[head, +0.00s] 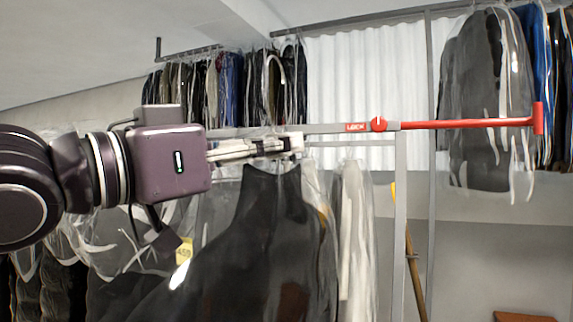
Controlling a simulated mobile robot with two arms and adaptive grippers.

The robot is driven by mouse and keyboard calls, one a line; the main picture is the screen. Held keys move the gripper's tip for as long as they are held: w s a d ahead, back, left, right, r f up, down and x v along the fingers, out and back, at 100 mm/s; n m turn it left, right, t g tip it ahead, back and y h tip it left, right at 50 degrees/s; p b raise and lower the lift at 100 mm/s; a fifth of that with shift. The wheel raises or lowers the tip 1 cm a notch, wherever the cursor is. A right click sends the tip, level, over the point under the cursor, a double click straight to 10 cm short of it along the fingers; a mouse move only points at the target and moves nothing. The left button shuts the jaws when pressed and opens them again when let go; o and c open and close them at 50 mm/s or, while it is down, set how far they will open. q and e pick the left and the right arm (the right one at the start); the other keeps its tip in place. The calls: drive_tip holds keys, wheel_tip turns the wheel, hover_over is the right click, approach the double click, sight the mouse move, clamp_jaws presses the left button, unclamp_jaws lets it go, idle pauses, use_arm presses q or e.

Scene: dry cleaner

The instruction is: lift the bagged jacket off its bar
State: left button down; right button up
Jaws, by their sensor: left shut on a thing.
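The bagged jacket (262,225) is a dark garment under clear plastic in the middle of the head view. Its top is just below my left gripper (296,144). My left arm comes in from the left, and the gripper is shut at the jacket's top, where the hanger would be. The hanger itself is hidden by the fingers. A grey bar (335,128) runs just above and behind the fingertips; whether the hanger still touches it I cannot tell. A yellow tag (184,250) hangs at the jacket's left side. My right gripper is not in view.
A red-handled lever marked LOCK (455,124) extends right from the bar's end. Pale bagged garments (355,235) hang close to the jacket's right. More bagged clothes (485,100) hang at upper right. A grey upright post (400,220) stands right of the garments.

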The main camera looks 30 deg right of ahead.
use_arm(q)
drive_tip(key=s+a+b, duration=0.1)
drive_tip(key=s+a, duration=0.1)
drive_tip(key=s+a+b, duration=0.2)
drive_tip(key=a, duration=0.1)
drive_tip(key=shift+s+r, duration=0.1)
drive_tip(key=shift+s, duration=0.05)
drive_tip(key=shift+s+a, duration=0.5)
drive_tip(key=shift+a, duration=0.05)
